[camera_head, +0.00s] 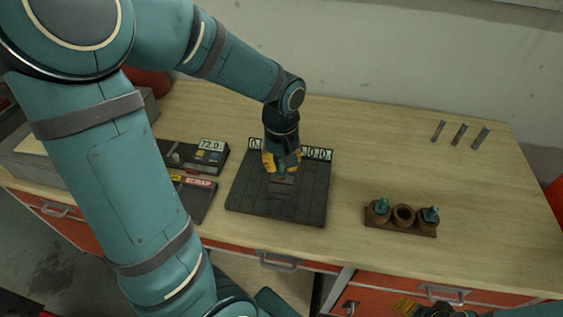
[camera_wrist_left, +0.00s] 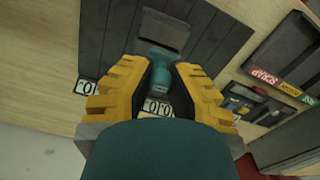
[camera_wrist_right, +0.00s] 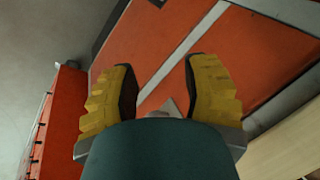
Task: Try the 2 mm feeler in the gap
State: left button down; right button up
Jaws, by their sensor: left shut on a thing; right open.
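My left gripper (camera_head: 282,162) is shut on the teal handle of a feeler (camera_wrist_left: 162,58) and holds it pointing down at the dark slatted plate (camera_head: 245,190). In the left wrist view the feeler's wide grey end (camera_wrist_left: 165,32) lies over the slats; I cannot tell whether it touches or enters a gap. Number cards (camera_head: 318,154) stand along the plate's back edge, partly hidden by the gripper. No size mark on the feeler is readable. My right gripper (camera_wrist_right: 160,95) is open and empty, low in front of the orange drawers.
A brown holder (camera_head: 400,228) has three round wells; the outer two hold teal-handled pieces (camera_head: 382,205), the middle is empty. Three grey bars (camera_head: 459,134) lie at the back right.

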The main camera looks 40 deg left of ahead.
pick_arm(q)
jog(key=shift+r+p, duration=2)
jog(key=shift+r, duration=0.5)
